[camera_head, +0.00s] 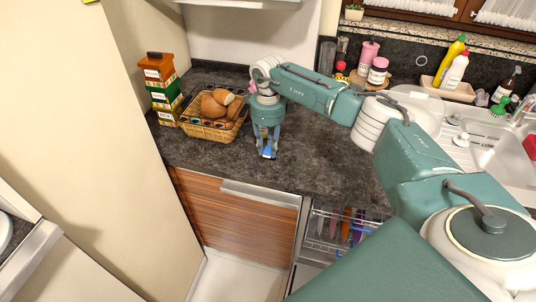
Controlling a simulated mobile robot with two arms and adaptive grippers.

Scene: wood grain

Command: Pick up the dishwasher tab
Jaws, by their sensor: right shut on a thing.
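My right gripper (267,150) points down over the dark countertop, just right of the bread basket. Its fingers are shut on a small blue and white piece, the dishwasher tab (268,153), which shows between the fingertips near the counter's front part. The fingers hide part of the tab. I cannot tell whether the tab still touches the counter. My left gripper is not in view.
A wicker basket (203,131) with bread stands left of the gripper, beside stacked boxes (162,90). The sink (480,140) and bottles are at the right. Below the counter, a dishwasher rack (330,232) with plates shows open. The counter front is clear.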

